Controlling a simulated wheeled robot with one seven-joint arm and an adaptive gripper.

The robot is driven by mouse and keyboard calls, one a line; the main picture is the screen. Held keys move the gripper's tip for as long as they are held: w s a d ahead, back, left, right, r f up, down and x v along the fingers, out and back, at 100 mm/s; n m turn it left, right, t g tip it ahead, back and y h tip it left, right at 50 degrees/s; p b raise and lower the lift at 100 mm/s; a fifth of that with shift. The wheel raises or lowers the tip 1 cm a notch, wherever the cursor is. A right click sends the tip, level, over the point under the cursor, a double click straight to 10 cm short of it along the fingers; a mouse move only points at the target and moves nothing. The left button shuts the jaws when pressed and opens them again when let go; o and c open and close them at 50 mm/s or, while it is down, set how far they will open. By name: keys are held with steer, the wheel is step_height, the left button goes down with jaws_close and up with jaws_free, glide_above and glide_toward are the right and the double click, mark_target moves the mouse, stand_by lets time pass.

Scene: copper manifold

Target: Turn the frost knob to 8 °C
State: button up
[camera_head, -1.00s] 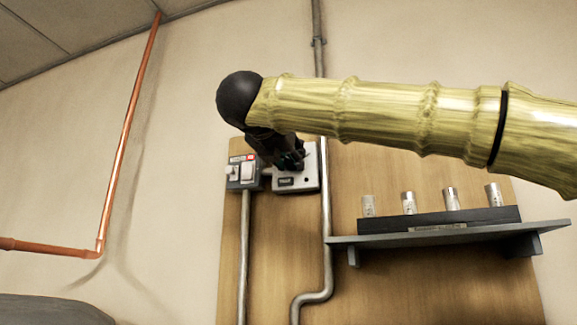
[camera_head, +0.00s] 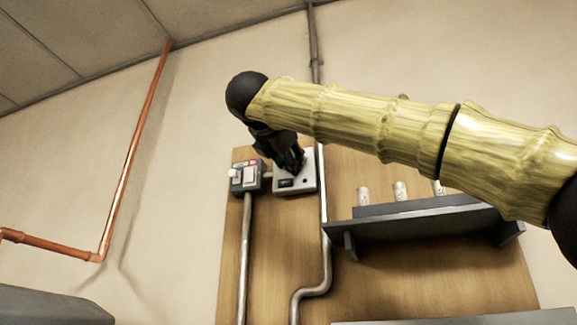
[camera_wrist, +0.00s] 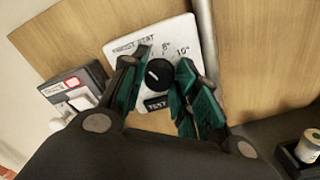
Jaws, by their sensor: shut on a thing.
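The frost stat (camera_wrist: 122,62) is a white plate on the wooden board, labelled "FROST STAT", with "8°" and "10°" printed along its upper part and a black "TEST" label below. Its round black frost knob (camera_wrist: 160,74) has a pale mark on its left part, to the left of the 8° print; its exact setting is unclear. My gripper (camera_wrist: 158,88) has its teal-padded fingers on either side of the knob and is shut on it. In the head view the frost stat box (camera_head: 309,170) is partly hidden behind my gripper (camera_head: 292,165).
A grey switch box (camera_head: 246,177) with a red label sits just left of the frost stat. A vertical conduit (camera_head: 323,215) runs close on its right. A grey shelf (camera_head: 420,226) with several metal cylinders juts out at lower right, beneath my arm. A copper pipe (camera_head: 130,150) runs along the left wall.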

stand_by(0.4)
steer(key=o, duration=1)
steer(key=v, duration=1.2)
steer(key=shift+d, duration=0.1)
